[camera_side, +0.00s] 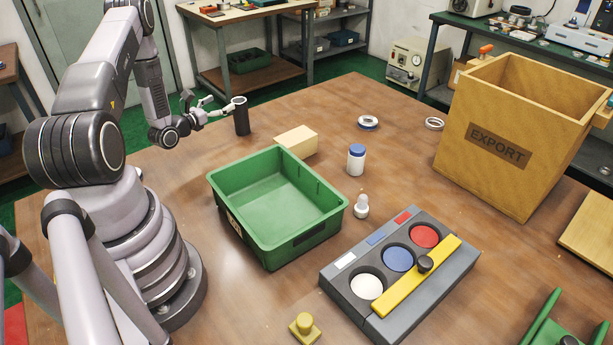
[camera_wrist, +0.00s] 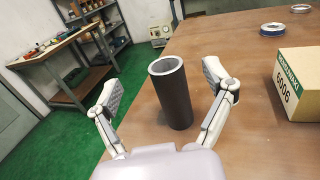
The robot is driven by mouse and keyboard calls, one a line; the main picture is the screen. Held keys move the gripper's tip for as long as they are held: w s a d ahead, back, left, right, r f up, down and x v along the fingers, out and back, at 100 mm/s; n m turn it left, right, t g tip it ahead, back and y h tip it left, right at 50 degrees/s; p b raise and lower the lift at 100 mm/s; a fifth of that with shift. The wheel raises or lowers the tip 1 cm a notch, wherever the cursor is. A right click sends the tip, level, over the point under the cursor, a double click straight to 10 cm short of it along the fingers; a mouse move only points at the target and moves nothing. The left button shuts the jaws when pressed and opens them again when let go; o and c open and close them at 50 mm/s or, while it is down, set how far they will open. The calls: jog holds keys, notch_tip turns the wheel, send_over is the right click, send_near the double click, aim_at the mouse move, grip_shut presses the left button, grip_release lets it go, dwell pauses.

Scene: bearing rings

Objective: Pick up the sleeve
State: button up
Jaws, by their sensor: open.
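The sleeve (camera_side: 241,116) is a dark hollow cylinder with a light grey rim, standing upright near the table's far left edge. In the wrist view the sleeve (camera_wrist: 172,98) stands just beyond my gripper, roughly midway between its fingers. My gripper (camera_side: 214,106) is open and empty, level with the sleeve and to its left in the side view. In the wrist view the two fingers of my gripper (camera_wrist: 166,90) are spread wide on either side of the sleeve. I cannot tell whether a finger touches it.
A cardboard box (camera_side: 297,141) sits to the right of the sleeve. A green bin (camera_side: 226,205) stands nearer. A white bottle with a blue cap (camera_side: 356,160), bearing rings (camera_side: 368,122), a grey sorting block (camera_side: 335,283) and a wooden EXPORT crate (camera_side: 490,170) are farther right.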

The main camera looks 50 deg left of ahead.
aim_at(235, 118)
notch_tip(235, 118, down, 7)
jog(key=shift+f, duration=0.2)
jog(key=shift+w+a+f, duration=0.1)
jog(key=shift+w+f, duration=0.05)
jog(key=shift+w, duration=0.2)
jog(key=x, duration=0.7)
jog(key=c, duration=1.3)
